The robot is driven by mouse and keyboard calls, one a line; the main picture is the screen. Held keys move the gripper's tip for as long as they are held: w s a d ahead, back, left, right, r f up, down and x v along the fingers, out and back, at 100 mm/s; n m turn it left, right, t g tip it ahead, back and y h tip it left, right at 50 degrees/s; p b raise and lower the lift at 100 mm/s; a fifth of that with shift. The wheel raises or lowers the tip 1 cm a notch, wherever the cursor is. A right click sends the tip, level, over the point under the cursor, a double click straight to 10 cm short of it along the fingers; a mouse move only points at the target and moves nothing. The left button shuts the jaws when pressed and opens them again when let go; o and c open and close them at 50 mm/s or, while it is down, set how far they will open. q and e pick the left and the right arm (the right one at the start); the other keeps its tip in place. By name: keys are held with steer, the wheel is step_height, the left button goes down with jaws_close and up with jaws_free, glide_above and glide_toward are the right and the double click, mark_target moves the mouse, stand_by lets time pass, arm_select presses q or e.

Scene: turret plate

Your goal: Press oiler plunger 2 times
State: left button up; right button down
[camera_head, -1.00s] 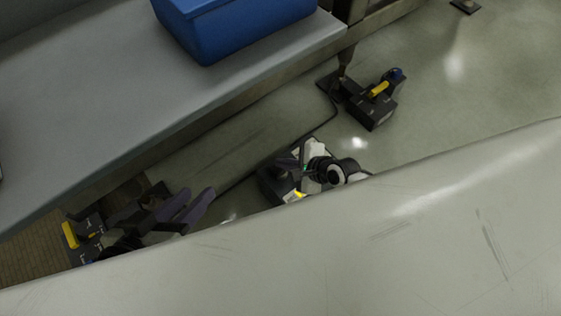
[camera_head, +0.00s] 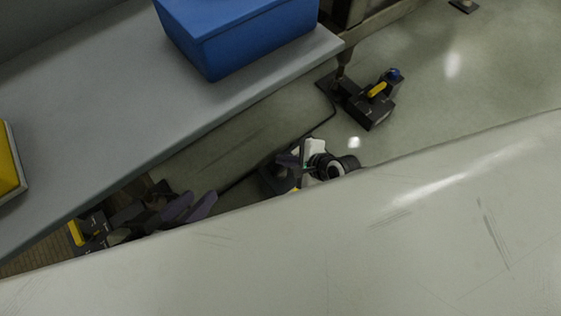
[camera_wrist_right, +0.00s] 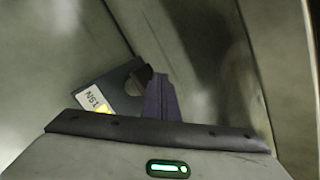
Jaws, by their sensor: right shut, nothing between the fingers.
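I cannot make out an oiler plunger for certain in either view. My right gripper (camera_head: 283,163) is shut and empty, low over the floor beyond the pale panel in the head view. Its purple-grey fingers (camera_wrist_right: 161,99) stand together in the right wrist view. Just left of them is a dark plate with a white label and a yellow mark (camera_wrist_right: 106,90); whether they touch is unclear. My left gripper (camera_head: 188,207) is at the lower left of the head view, its two purple fingers apart with nothing seen between them. The panel hides part of both arms.
A large pale panel (camera_head: 330,250) fills the foreground. A grey bench (camera_head: 110,110) at left carries a blue bin (camera_head: 245,40) and a yellow container (camera_head: 8,160). A black device with a yellow lever (camera_head: 372,105) stands on the floor, another (camera_head: 76,232) at lower left.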

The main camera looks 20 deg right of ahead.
steer(key=shift+r, duration=0.1)
step_height(320, 180, up, 5)
steer(key=p, duration=0.5)
steer(key=shift+p, duration=0.35)
stand_by(0.4)
